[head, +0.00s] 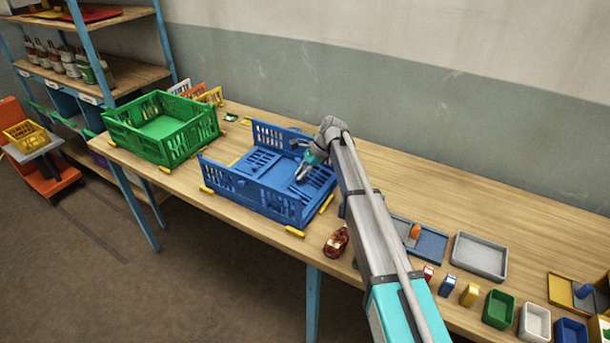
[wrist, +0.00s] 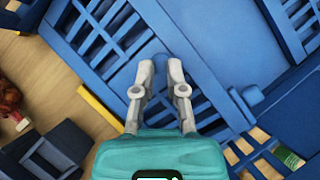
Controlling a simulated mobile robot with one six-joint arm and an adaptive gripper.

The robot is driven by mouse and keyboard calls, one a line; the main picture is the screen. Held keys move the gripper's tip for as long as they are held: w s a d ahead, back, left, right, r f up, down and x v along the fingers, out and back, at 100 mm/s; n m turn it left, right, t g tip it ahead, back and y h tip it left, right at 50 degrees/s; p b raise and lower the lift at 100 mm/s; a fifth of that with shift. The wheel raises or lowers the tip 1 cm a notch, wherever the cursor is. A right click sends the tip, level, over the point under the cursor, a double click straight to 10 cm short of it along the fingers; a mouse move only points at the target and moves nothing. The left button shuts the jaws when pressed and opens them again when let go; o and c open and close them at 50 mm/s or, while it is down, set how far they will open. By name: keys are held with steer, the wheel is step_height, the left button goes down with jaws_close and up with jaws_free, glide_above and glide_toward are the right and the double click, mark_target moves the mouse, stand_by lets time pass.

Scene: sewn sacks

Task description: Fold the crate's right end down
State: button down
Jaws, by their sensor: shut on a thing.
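The blue crate (head: 225,178) stands on the wooden table, with its front and back long walls upright. Its slotted left end (head: 257,160) lies folded down inside. Its slotted right end (head: 319,180) is low over the crate floor, under my gripper; whether it lies fully flat I cannot tell. My gripper (head: 301,176) reaches in from the right, its fingers close together. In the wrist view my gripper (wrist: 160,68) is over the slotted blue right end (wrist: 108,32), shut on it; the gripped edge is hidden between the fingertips.
A green crate (head: 180,142) stands upright to the left. Yellow strips (head: 295,231) lie around the blue crate. A dark red-brown object (head: 337,241) sits near the front edge.

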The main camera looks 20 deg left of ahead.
steer(key=c, duration=1.3)
jaws_free()
steer(key=shift+a+f, duration=0.15)
steer(key=shift+a, duration=0.1)
steer(key=o, duration=0.5)
steer(key=shift+d, duration=0.1)
steer(key=shift+p, duration=0.3)
